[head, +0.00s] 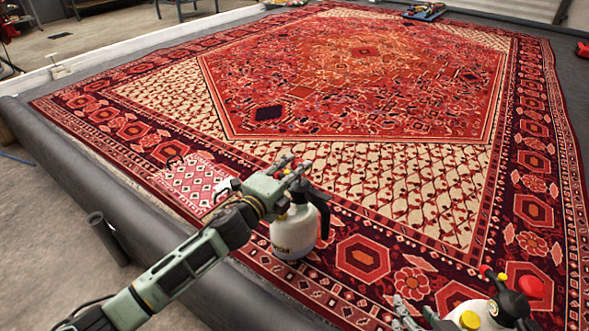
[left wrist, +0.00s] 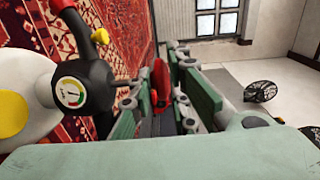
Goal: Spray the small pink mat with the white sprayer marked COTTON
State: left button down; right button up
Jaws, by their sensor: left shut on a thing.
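The small pink mat (head: 188,184), with a red lattice pattern, lies flat on the big rug's left border; my left forearm and gripper are just right of it. My left gripper (head: 296,172) is shut on the top of a white sprayer (head: 291,232) with a black head. Its dark label is too small to read surely. In the left wrist view the sprayer (left wrist: 24,112) shows a gauge and red and yellow parts, and a red piece is between the fingers (left wrist: 160,85). Part of my right gripper (head: 406,314) shows at the bottom; its jaws are unclear.
A second white sprayer (head: 482,312) with red and yellow parts stands at the lower right. The large red rug (head: 350,120) fills the middle. A dark roller-like edge (head: 130,225) runs along its left. A tray of tools (head: 424,12) lies at the far end.

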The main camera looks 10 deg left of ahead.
pick_arm(q)
jog(key=shift+f+b, duration=0.2)
jog(key=shift+b, duration=0.2)
pick_arm(e)
jog(key=shift+w+a+r+t+y, duration=0.15)
jog(key=shift+w+a+r+t, duration=0.15)
jog(key=shift+w+r+t, duration=0.35)
jog(key=shift+w+a+r+t+y, duration=0.15)
jog(key=shift+w+a+r+t, duration=0.15)
jog(key=shift+w+r, duration=0.4)
dwell(0.8)
pick_arm(q)
jog(key=c, duration=1.6)
grip_release()
jog(key=shift+s+f, duration=0.1)
jog(key=shift+f, duration=0.4)
jog(key=v, duration=1.2)
jog(key=shift+r, duration=0.35)
pick_arm(e)
jog(key=shift+s+r, duration=0.1)
jog(key=shift+s, duration=0.1)
